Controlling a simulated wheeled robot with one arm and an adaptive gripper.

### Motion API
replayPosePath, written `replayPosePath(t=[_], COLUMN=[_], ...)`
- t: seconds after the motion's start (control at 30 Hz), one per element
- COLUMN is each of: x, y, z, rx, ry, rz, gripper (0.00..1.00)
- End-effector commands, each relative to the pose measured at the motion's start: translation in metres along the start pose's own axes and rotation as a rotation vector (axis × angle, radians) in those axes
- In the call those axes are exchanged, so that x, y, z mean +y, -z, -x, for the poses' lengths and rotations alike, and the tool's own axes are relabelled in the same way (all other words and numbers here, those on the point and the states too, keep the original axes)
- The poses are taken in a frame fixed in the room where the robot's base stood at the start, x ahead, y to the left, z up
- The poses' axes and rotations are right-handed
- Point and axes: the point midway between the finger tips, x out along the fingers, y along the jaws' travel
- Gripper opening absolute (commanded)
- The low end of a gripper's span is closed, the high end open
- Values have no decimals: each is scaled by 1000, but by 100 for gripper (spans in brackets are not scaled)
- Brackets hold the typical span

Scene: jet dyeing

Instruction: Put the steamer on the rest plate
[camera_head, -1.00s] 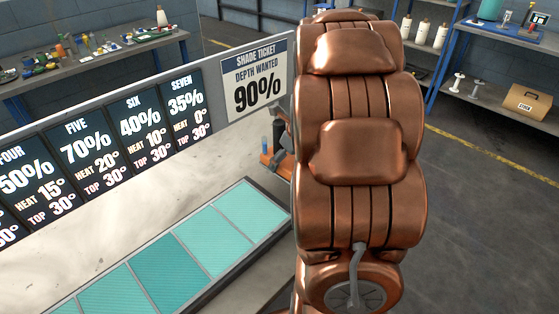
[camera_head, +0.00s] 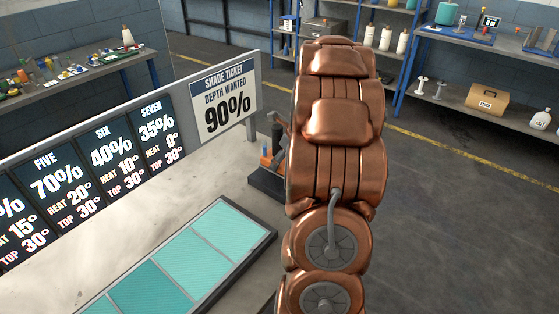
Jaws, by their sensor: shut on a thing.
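My copper-coloured arm (camera_head: 338,130) fills the middle of the view and hides what lies behind it. My gripper cannot be made out; the arm's far end is hidden. A small orange and grey item (camera_head: 267,158), partly covered by the arm, shows at its left edge above a dark block (camera_head: 262,186). I cannot tell whether this item is the steamer or the dark block the rest plate. No other steamer or rest plate can be made out.
A tray of teal swatches (camera_head: 198,254) lies on the pale bench, left of my arm. Behind it stand a board of numbered cards (camera_head: 92,178) and a shade ticket reading 90% (camera_head: 226,106). Shelves with bottles and a box (camera_head: 487,100) stand back right; the floor at right is clear.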

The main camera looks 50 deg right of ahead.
Motion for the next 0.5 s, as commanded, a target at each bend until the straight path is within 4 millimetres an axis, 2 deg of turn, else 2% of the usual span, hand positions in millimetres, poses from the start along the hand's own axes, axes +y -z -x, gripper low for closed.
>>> replayPosePath(t=[0.13, 0.5], x=[-1, -1], y=[1, 12], z=[-3, -31], rx=[-1, -2], ry=[0, 3], rz=[-1, -1], gripper=[20, 20])
